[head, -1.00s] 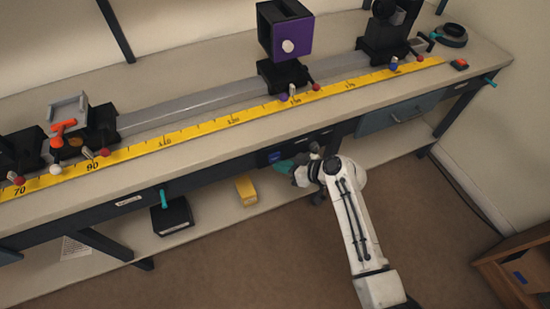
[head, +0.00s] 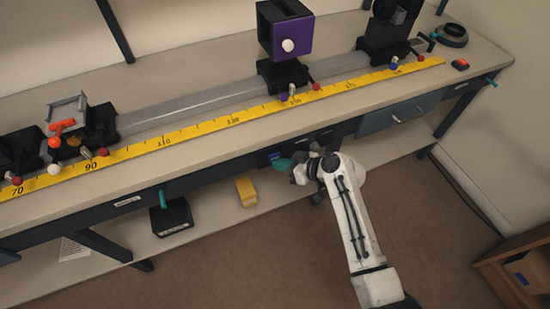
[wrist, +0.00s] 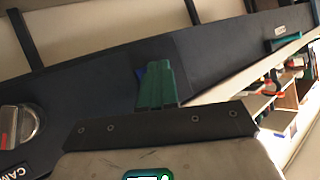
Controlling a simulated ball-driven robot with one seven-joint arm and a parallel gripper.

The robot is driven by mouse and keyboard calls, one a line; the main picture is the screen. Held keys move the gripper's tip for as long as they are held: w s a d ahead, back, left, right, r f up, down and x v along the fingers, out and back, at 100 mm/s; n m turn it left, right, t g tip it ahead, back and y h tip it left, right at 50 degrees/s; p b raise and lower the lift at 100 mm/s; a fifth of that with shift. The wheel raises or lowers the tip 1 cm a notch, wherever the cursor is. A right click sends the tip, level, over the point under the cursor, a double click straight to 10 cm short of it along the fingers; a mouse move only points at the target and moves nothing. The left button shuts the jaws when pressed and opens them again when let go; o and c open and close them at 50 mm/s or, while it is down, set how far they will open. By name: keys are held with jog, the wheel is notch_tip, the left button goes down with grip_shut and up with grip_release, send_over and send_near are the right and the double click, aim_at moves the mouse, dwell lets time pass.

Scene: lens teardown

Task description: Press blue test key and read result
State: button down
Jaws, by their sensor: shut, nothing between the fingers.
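The blue test key (head: 274,155) is on the dark front panel under the bench edge. In the wrist view a small part of the blue key (wrist: 139,72) shows at the upper left of my gripper's green fingers; the rest is hidden behind them. My gripper (head: 283,164) is just below and to the right of the key in the head view. In the wrist view my gripper (wrist: 157,85) has its green fingers together, with nothing between them, pointing at the dark panel. I cannot tell whether the fingertips touch the key. No result is readable.
A clear round knob with red (wrist: 18,124) is left on the panel in the wrist view, near a partly cut "CAM" label. The lower shelf holds a yellow block (head: 246,191) and a black box (head: 171,216). A drawer (head: 396,116) is right of my arm.

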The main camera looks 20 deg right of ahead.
jog(key=shift+w, duration=0.15)
dwell(0.4)
jog(key=shift+s, duration=0.8)
jog(key=shift+s+p, duration=0.95)
jog(key=shift+s, duration=1.55)
